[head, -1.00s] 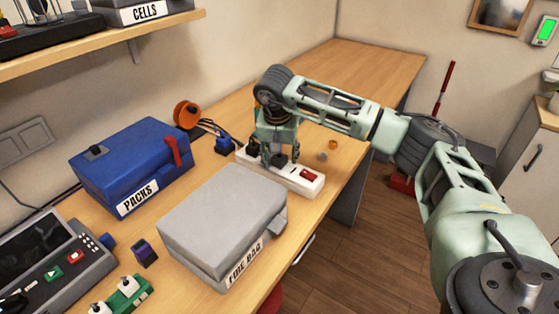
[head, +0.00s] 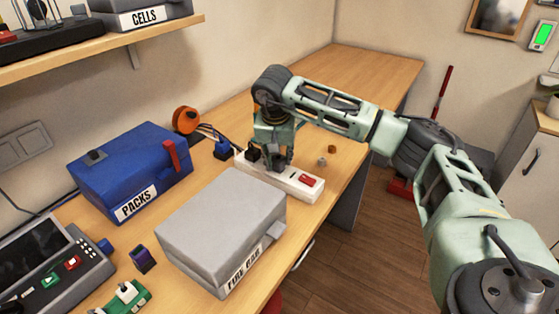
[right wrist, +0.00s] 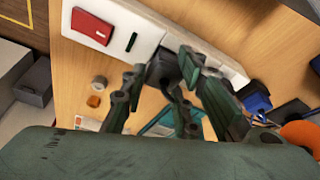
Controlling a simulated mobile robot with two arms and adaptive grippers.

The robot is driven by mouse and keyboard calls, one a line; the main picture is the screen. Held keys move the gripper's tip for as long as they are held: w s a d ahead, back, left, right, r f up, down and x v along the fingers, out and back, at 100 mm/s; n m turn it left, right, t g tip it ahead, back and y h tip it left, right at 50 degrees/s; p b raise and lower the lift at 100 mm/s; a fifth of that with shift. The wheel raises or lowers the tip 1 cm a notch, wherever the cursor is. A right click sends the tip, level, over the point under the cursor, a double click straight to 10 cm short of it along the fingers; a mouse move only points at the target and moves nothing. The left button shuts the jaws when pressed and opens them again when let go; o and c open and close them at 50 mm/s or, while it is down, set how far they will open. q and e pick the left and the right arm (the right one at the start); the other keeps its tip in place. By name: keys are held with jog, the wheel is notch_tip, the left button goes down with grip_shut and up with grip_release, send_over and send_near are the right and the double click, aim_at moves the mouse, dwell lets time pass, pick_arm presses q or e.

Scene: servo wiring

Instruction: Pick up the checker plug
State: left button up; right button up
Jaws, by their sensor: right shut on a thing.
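A dark plug (right wrist: 166,70), which I take to be the checker plug, is at the white power strip (head: 292,180), between my right gripper's fingers. My right gripper (head: 275,163) points down over the middle of the strip and is shut on this plug. In the right wrist view the fingers (right wrist: 165,82) close around its dark body, which they partly hide. I cannot tell whether the plug is still seated in the socket. My left gripper is not in view.
A blue plug (head: 222,149) and an orange reel (head: 186,120) stand behind the strip. A grey box (head: 222,220) is in front, a blue box (head: 130,175) to the left. Small round pieces (head: 322,161) lie to the right. The table beyond (head: 365,75) is clear.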

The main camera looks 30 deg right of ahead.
aim_at(281, 156)
notch_tip(281, 156, up, 3)
jog(key=shift+b, duration=0.35)
jog(key=s+d+r+b, duration=0.1)
jog(key=s+d+r, duration=0.1)
jog(key=d, duration=0.3)
jog(key=s+d+r, duration=0.2)
jog(key=d+r, duration=0.3)
jog(key=shift+s+d+b, duration=0.35)
jog(key=shift+s+d, duration=0.05)
